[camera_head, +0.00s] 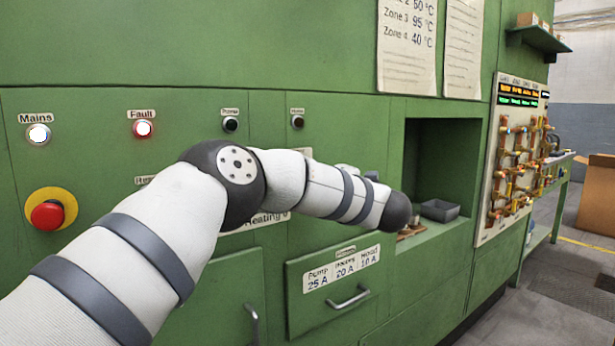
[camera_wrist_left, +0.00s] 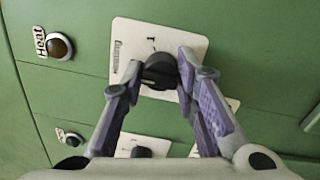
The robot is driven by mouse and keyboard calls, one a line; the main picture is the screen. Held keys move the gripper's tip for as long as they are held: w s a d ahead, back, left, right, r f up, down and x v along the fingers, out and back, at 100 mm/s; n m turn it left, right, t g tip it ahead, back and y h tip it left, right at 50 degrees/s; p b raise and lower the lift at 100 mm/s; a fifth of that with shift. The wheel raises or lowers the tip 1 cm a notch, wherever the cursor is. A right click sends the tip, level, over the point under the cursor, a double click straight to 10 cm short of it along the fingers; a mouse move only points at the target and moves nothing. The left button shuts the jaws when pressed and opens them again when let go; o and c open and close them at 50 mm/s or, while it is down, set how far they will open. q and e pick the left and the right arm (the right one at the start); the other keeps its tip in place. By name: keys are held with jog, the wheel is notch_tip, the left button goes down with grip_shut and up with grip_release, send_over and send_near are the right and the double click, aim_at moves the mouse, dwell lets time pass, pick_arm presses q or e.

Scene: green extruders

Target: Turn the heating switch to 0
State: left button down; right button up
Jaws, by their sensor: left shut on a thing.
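The heating switch is a black rotary knob (camera_wrist_left: 160,71) on a white plate (camera_wrist_left: 128,38) lettered "eating" in the left wrist view. A small mark, perhaps a 1, is printed above the knob. My left gripper (camera_wrist_left: 161,65) has one finger on each side of the knob and is shut on it. I cannot tell which mark the knob points at. In the head view my left arm covers the switch and the gripper; only part of a label reading "Heating 0" (camera_head: 262,220) shows below the arm. My right gripper is not in view.
A second black knob (camera_wrist_left: 141,152) on a white plate sits below in the wrist view. A lamp (camera_wrist_left: 59,46) labelled "Heat" is beside the switch. The green panel also has a red emergency button (camera_head: 47,214), a lit Fault lamp (camera_head: 142,128) and a drawer handle (camera_head: 348,300).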

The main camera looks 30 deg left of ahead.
pick_arm(q)
jog(key=shift+f, duration=0.15)
jog(key=c, duration=1.3)
grip_release()
jog(key=shift+w, duration=0.1)
jog(key=shift+d, duration=0.15)
jog(key=v, duration=1.2)
